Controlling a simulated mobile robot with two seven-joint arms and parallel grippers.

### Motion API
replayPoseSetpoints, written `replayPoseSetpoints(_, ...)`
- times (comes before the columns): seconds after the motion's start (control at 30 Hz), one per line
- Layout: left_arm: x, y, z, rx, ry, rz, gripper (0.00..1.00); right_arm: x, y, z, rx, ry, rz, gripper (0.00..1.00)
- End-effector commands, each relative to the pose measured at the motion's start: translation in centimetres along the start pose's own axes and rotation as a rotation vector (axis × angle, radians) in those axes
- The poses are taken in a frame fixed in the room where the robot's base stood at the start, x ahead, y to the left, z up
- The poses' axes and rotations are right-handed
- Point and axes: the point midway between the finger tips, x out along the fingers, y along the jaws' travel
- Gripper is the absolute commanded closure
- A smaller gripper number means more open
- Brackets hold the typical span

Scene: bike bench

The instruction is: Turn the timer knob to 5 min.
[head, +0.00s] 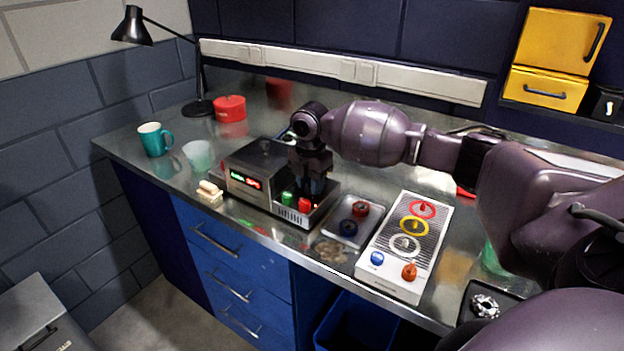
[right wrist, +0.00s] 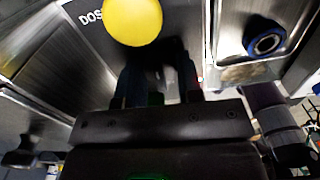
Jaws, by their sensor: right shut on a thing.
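A metal machine (head: 262,160) with a lit green and red display stands on the bench. Its low front-right panel carries a green cap (head: 287,198) and a red cap (head: 304,205). My right gripper (head: 314,190) points down over this panel, behind the two caps. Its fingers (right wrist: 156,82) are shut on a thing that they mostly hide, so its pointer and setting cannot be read. A yellow round cap (right wrist: 132,18) beside lettering starting "DOS" shows near the fingers in the right wrist view. My left gripper is not in view.
A metal tray (head: 337,228) with red and blue ring-like parts lies right of the machine. A teal mug (head: 153,139), red tin (head: 230,108) and lamp stand left.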

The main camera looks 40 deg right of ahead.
Motion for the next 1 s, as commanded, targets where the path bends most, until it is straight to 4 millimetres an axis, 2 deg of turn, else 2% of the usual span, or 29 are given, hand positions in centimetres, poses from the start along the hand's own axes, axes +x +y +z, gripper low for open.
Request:
replayPoseSetpoints(0.03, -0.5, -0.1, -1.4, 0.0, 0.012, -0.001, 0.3, -0.6, 0.0, -0.1, 0.025, 0.001, 0.002, 0.9)
replayPoseSetpoints(0.3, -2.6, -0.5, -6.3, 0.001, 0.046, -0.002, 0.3, -0.7, -0.1, -0.1, 0.198, 0.002, -0.002, 0.9)
replayPoseSetpoints(0.47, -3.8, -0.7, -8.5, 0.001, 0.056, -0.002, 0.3, -0.5, -0.1, -0.1, 0.309, 0.002, -0.004, 0.9)
replayPoseSetpoints(0.57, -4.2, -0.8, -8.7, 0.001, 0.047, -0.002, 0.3, -0.3, -0.1, -0.1, 0.379, 0.002, -0.003, 0.9)
replayPoseSetpoints(0.83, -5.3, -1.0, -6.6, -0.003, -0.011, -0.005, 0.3, 0.0, 0.0, -0.1, 0.611, 0.002, -0.001, 0.9)
replayPoseSetpoints(1.0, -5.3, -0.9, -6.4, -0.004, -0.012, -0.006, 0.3, 0.0, 0.0, 0.0, 0.772, 0.002, -0.001, 0.9)
